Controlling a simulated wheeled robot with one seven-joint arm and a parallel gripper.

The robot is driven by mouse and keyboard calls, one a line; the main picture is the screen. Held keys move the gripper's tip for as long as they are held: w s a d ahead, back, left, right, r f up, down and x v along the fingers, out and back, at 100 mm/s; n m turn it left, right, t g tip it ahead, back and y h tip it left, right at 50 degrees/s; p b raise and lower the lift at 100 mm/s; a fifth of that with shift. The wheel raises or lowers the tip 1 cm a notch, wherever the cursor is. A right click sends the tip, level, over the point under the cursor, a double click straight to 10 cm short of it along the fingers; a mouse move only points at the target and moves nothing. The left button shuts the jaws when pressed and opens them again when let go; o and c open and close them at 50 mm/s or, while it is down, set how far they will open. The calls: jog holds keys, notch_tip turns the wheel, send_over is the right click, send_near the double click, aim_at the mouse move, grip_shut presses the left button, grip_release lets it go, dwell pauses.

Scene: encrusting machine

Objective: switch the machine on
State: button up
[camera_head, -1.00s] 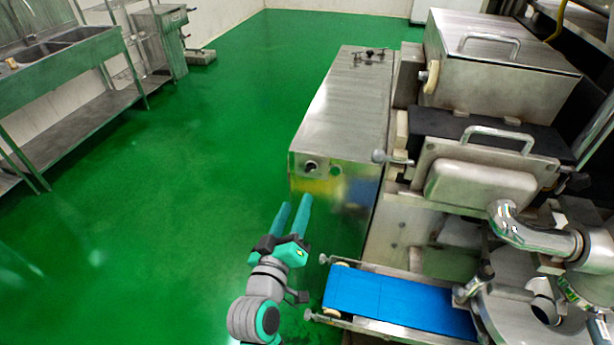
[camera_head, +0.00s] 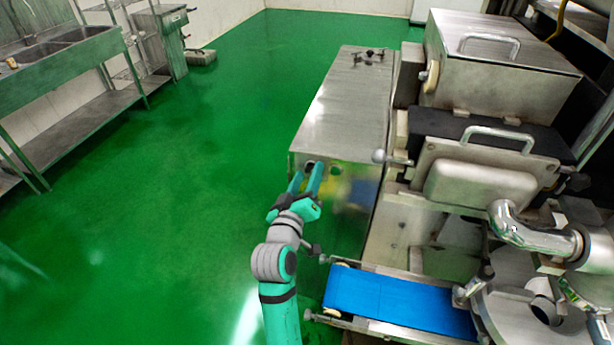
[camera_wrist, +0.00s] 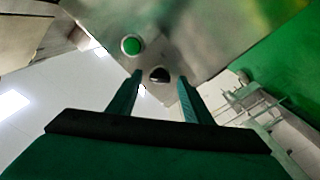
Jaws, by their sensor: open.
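The machine's steel cabinet (camera_head: 345,115) stands in the middle of the head view. On its near face are a dark round knob (camera_head: 310,165) and, to its right, a green button (camera_head: 336,170). In the wrist view, the black knob (camera_wrist: 159,76) has a light rim and the green button (camera_wrist: 131,45) lies up and left of it. My gripper (camera_head: 308,173) is open and empty, its two teal fingers pointing at the knob. In the wrist view, the fingertips (camera_wrist: 160,80) lie on either side of the knob. I cannot tell whether they touch it.
A blue conveyor belt (camera_head: 398,300) extends at the lower right of the arm. Steel machine housings (camera_head: 480,185) crowd the right side. A sink bench (camera_head: 70,60) stands at the far left. The green floor (camera_head: 180,180) between them is clear.

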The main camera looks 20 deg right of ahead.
jog(key=c, duration=1.1)
jog(key=shift+o, duration=0.2)
